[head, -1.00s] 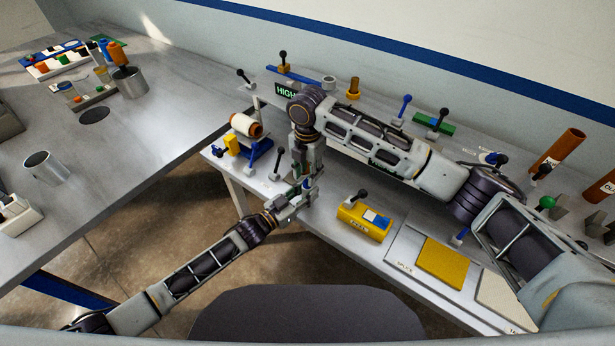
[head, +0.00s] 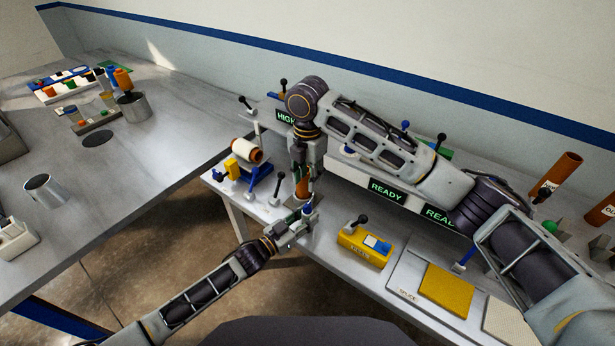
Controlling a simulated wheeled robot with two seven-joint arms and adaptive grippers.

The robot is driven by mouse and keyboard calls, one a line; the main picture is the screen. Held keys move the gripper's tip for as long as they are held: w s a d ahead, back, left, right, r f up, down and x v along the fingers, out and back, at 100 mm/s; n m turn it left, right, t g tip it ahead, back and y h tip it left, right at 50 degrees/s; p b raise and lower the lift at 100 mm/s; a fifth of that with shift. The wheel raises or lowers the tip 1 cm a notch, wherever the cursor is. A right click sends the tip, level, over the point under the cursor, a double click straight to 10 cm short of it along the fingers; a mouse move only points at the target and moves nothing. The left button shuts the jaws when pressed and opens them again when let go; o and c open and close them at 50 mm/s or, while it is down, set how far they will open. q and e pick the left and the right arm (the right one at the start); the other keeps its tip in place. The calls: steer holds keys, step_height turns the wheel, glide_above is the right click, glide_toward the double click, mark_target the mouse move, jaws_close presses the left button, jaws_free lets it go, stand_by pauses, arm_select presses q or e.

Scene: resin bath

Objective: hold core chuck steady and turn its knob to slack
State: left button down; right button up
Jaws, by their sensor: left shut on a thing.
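My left gripper (head: 297,230) reaches in from the lower left to the front edge of the bench. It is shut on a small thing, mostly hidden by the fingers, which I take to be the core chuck. A small pale and blue part (head: 308,209) shows just above the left fingers; I cannot tell whether it is the knob. My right gripper (head: 302,190) points down just above the left one. An orange-brown piece shows at its fingers. Whether these fingers are open or shut, and whether they touch the chuck, is hidden.
A white roll on a blue stand (head: 246,151) is left of the grippers. A yellow box with a black lever (head: 364,246) and a yellow pad (head: 447,289) lie to the right. Another grey table (head: 150,165) is at left.

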arm_select(q)
steer(key=c, duration=1)
jaws_free()
steer(key=v, duration=1.2)
steer(key=shift+s+a, duration=0.1)
